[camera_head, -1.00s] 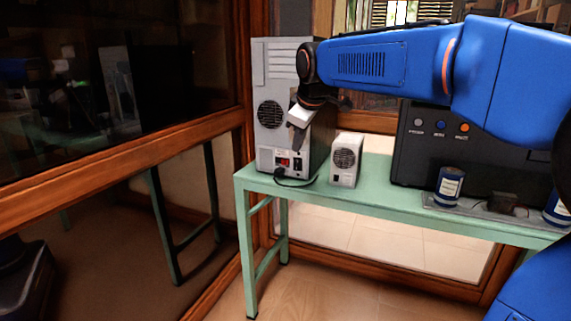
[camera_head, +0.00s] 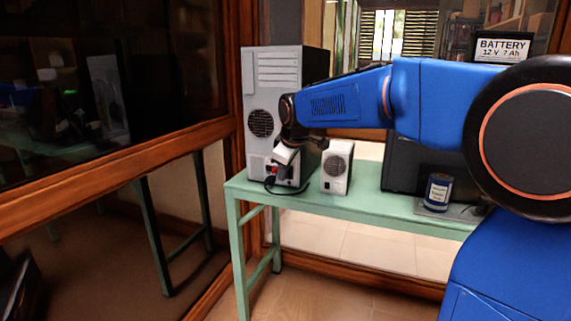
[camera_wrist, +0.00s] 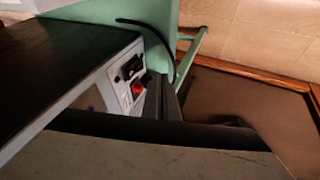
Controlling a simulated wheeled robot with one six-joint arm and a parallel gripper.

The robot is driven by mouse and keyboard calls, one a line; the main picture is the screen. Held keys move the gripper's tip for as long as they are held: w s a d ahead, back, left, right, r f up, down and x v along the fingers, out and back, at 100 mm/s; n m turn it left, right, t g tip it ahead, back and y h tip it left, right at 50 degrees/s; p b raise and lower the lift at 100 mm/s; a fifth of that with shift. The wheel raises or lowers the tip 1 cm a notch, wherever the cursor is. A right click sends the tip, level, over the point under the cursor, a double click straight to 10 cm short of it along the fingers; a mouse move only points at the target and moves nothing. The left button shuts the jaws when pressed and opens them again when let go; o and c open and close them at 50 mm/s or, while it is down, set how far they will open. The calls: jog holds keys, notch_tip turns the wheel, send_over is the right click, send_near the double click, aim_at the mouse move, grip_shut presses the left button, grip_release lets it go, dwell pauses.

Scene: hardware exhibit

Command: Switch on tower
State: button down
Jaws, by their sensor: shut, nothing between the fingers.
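The tower (camera_head: 272,72) is a tall grey computer case with its back panel facing me, at the left end of the green table. Its red switch (camera_head: 273,170) is low on that panel, above a black power cord. The switch also shows in the wrist view (camera_wrist: 137,88), beside a black socket. My gripper (camera_head: 281,164) is shut and empty, close to the lower panel at the switch. In the wrist view its dark fingers (camera_wrist: 162,95) reach just right of the switch. I cannot tell whether they touch the panel, nor which way the switch is set.
A small white box with a round grille (camera_head: 336,170) stands right of the tower on the green table (camera_head: 380,205). A black unit (camera_head: 400,165) and a blue can (camera_head: 438,190) are farther right. A wood-framed glass wall (camera_head: 120,150) is close on the left.

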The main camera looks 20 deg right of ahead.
jog(key=shift+w+d+f, duration=0.25)
jog(key=shift+w+d, duration=0.3)
jog(key=shift+w, duration=0.15)
jog(key=shift+w+d+f, duration=0.25)
jog(key=shift+w+d, duration=0.25)
jog(key=shift+w, duration=0.2)
jog(key=shift+w+d+f, duration=0.15)
jog(key=shift+f, duration=0.05)
jog(key=shift+r, duration=0.15)
jog(key=shift+r, duration=0.7)
